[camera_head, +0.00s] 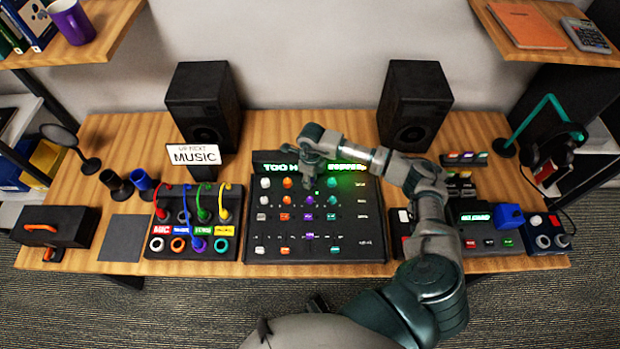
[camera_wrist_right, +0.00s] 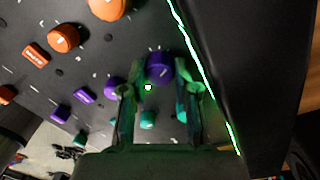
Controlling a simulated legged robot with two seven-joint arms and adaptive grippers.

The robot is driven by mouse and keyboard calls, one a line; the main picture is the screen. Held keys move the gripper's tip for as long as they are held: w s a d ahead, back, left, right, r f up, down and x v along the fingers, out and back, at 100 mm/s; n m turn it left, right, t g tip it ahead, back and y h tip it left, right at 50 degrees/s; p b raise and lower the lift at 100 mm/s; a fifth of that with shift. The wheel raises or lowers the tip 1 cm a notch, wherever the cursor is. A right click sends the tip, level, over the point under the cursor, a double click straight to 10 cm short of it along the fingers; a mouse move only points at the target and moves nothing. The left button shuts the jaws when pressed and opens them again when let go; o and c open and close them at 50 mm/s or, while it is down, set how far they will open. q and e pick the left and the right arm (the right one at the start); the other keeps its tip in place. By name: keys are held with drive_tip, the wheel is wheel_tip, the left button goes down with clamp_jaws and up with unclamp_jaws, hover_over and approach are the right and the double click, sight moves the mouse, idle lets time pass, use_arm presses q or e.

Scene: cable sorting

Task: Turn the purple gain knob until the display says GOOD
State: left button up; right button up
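The mixer panel (camera_head: 262,246) lies mid-table, with columns of white, orange, purple and teal controls. Its display (camera_head: 283,168) shows green text beginning "TOO H"; my right gripper covers the rest. In the right wrist view, a purple knob (camera_wrist_right: 160,67) sits between and just beyond the open fingertips of my right gripper (camera_wrist_right: 160,90). I cannot tell whether they touch it. A second purple knob (camera_wrist_right: 113,87) is beside the left finger. In the head view my right gripper (camera_head: 312,180) is over the panel's top row and hides the top purple knob. My left gripper is not in view.
Two black speakers (camera_head: 203,98) (camera_head: 414,100) stand behind the panel. A "MUSIC" sign (camera_head: 194,154) and a cable box (camera_head: 160,246) are to its left. Smaller devices (camera_head: 497,242) with a blue block (camera_head: 508,215) are to its right, near my right arm.

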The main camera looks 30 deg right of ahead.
clamp_jaws()
drive_tip(key=n+b, duration=0.2)
drive_tip(key=n, duration=0.2)
drive_tip(key=shift+w+d+f, duration=0.1)
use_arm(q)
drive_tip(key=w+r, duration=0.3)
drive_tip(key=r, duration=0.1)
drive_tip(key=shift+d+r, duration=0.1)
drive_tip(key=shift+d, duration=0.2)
use_arm(e)
drive_tip(key=shift+n, duration=0.4)
drive_tip(key=o, duration=0.7)
unclamp_jaws()
wheel_tip(320, 180, up, 12)
drive_tip(key=shift+w+d, duration=0.2)
drive_tip(key=shift+w, duration=0.05)
